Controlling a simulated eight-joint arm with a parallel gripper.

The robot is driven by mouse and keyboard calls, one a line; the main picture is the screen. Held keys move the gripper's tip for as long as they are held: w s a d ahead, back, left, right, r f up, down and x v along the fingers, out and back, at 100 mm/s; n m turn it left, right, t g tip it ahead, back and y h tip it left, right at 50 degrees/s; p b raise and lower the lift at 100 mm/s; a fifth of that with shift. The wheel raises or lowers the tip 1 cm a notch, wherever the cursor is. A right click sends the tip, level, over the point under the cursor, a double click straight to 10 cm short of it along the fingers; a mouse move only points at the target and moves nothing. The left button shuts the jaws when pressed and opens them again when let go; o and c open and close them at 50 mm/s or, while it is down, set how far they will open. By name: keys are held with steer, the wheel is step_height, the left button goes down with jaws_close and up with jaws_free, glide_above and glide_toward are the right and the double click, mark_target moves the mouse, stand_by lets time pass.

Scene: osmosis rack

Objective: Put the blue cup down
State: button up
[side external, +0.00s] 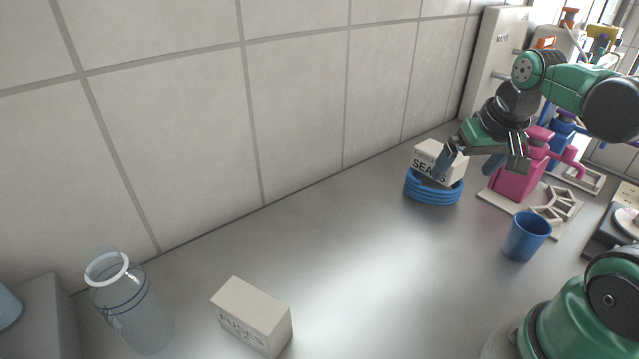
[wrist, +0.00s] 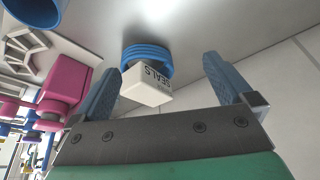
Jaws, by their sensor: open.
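The blue cup (side external: 527,237) stands upright on the grey bench, apart from my gripper. Part of it also shows at the top left corner of the wrist view (wrist: 36,14). My gripper (side external: 478,170) is open, with its two blue-grey fingers spread wide and nothing held between them. It is raised above the bench, up and to the left of the cup in the side view. The fingers also show in the wrist view (wrist: 162,75), pointing toward the bench and wall.
A white SEALS box (side external: 428,161) rests on a coil of blue hose (side external: 433,190) near my gripper. A pink pump-like unit (side external: 518,178) on a pale base stands behind the cup. A FUSES box (side external: 252,316) and a clear jar (side external: 131,305) are at front left. Mid-bench is clear.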

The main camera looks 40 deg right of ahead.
steer(key=w+a+n+t+y, duration=0.1)
steer(key=w+a+n, duration=0.1)
steer(key=a, duration=0.3)
steer(key=w+a+n+t, duration=0.1)
steer(key=a+n+t, duration=0.1)
steer(key=a+n, duration=0.2)
steer(key=shift+w+a+t+y, duration=0.3)
steer(key=shift+w+a+y, duration=0.1)
steer(key=shift+a, duration=0.4)
